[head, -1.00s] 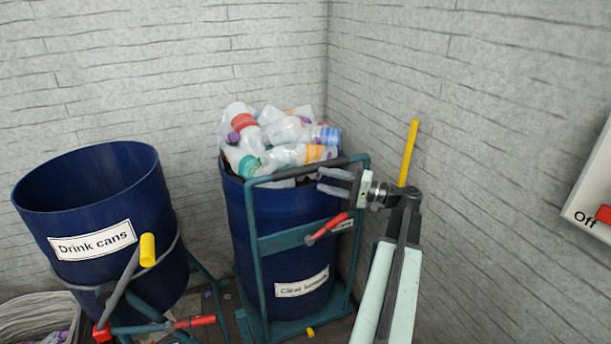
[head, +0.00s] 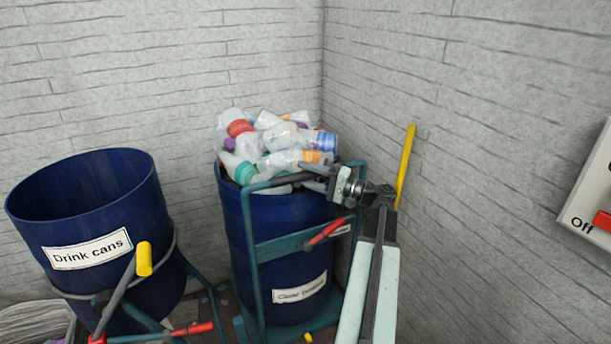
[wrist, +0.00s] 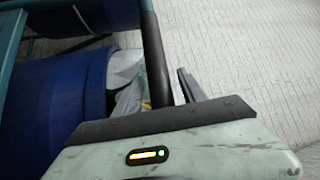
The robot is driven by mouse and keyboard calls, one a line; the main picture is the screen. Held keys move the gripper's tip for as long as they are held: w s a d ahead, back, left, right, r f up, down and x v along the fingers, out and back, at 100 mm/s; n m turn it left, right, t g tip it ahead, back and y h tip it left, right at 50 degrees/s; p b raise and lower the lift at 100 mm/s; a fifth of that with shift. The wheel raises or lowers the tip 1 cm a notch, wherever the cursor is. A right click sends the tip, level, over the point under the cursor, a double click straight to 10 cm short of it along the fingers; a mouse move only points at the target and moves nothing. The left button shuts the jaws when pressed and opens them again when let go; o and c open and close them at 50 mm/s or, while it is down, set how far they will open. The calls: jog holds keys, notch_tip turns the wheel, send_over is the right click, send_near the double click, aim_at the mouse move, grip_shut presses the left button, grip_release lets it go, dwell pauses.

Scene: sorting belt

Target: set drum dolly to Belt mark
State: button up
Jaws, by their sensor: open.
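The drum dolly (head: 255,265) is a teal tube frame on a flat base, carrying a blue drum (head: 232,215) labelled as clear bottles, heaped with clear plastic bottles. Its top handle bar has a dark grip, which shows in the wrist view (wrist: 154,55). My gripper (head: 314,176) is at the right part of that bar, with its jaws open. Whether either finger touches the bar cannot be told. No belt mark is visible.
A blue drum labelled Drink cans (head: 90,215) stands tilted on another wheeled frame at the left. A red lever (head: 326,231) sits on the dolly's crossbar. Grey walls meet close behind and to the right. A yellow pole (head: 405,165) and a switch panel (head: 592,195) are at the right.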

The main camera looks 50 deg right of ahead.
grip_shut()
dwell(1.2)
